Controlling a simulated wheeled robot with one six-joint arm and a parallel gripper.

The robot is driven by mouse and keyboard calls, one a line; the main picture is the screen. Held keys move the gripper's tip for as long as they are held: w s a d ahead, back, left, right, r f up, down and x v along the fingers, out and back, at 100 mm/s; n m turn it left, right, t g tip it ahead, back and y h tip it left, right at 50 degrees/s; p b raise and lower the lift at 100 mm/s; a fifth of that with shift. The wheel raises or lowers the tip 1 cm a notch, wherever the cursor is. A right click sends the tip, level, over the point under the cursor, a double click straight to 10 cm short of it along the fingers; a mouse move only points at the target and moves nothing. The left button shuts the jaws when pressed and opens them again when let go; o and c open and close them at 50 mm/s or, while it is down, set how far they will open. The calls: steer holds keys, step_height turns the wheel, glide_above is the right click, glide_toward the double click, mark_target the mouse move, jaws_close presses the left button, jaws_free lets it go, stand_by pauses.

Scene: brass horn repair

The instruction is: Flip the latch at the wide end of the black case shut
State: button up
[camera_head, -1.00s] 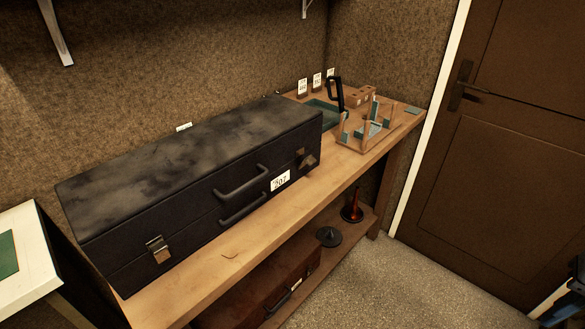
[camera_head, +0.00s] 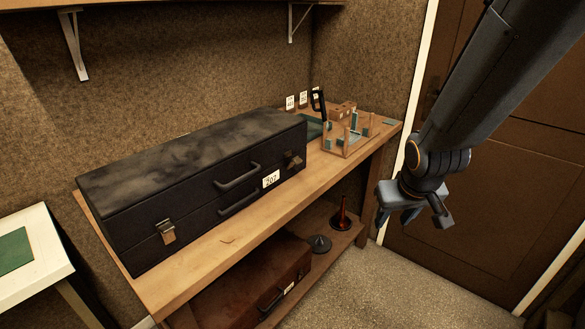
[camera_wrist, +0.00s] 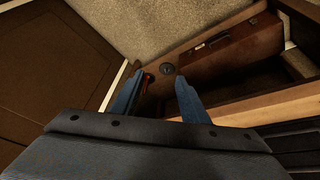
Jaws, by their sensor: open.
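The long black case (camera_head: 190,175) lies closed-lidded on the wooden bench, with two handles and a white number tag on its front. A brass-coloured latch (camera_head: 167,232) is at its left end. A second, darker latch (camera_head: 294,160) is at its right end and seems to stick out from the front; its exact position is too small to tell. I cannot tell for sure which end is wider. My gripper (camera_head: 414,214) is open and empty, to the right of the case and in front of the bench, apart from both latches. Its fingers also show in the wrist view (camera_wrist: 156,92).
The bench (camera_head: 225,243) holds a wooden rack (camera_head: 349,140) with teal pads at its right end. A door (camera_head: 510,200) stands behind my arm.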

steer(key=w+a+f+n+t+y, duration=0.1)
steer(key=w+n+t, duration=0.15)
steer(key=w, duration=0.75)
steer(key=n+t+y+b, duration=0.35)
steer(key=n+y, duration=0.35)
steer(key=y, duration=0.7)
glide_toward(298, 160)
steer(key=shift+m, duration=0.25)
steer(key=p+x, duration=0.2)
steer(key=x, duration=0.5)
steer(key=shift+a+f, duration=0.15)
jaws_close()
steer(key=shift+h, duration=0.3)
